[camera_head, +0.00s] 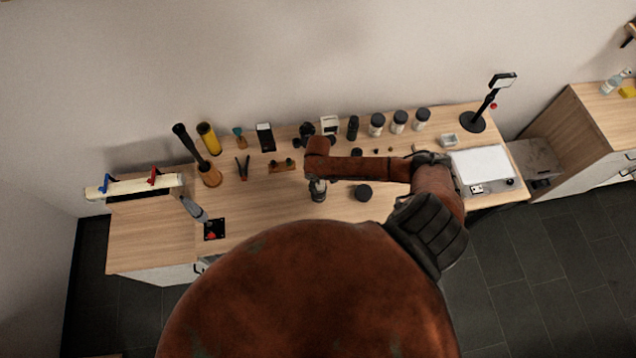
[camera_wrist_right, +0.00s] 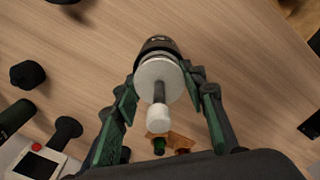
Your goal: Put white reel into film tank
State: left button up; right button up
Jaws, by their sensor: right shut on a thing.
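My right gripper (camera_head: 317,181) is over the middle of the table, pointing down. In the right wrist view its two green-lined fingers (camera_wrist_right: 160,84) are on either side of the white reel (camera_wrist_right: 158,119), shut on it. The reel shows a pale round flange and a stem with a white end towards the camera. The dark film tank (camera_wrist_right: 158,44) is directly beyond the flange, partly hidden by it. The tank (camera_head: 318,196) shows under the gripper in the head view. I cannot tell how far the reel is inside the tank. My left gripper is not in view.
A black round lid (camera_head: 363,193) lies right of the tank. A small wooden stand (camera_head: 283,166) is behind left. Several black-capped bottles (camera_head: 399,121) line the back. A white light panel (camera_head: 481,166) is at the right. The table's front left is mostly clear.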

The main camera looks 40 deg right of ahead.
jog(key=o, duration=1.2)
notch_tip(320, 180, up, 12)
dwell(0.9)
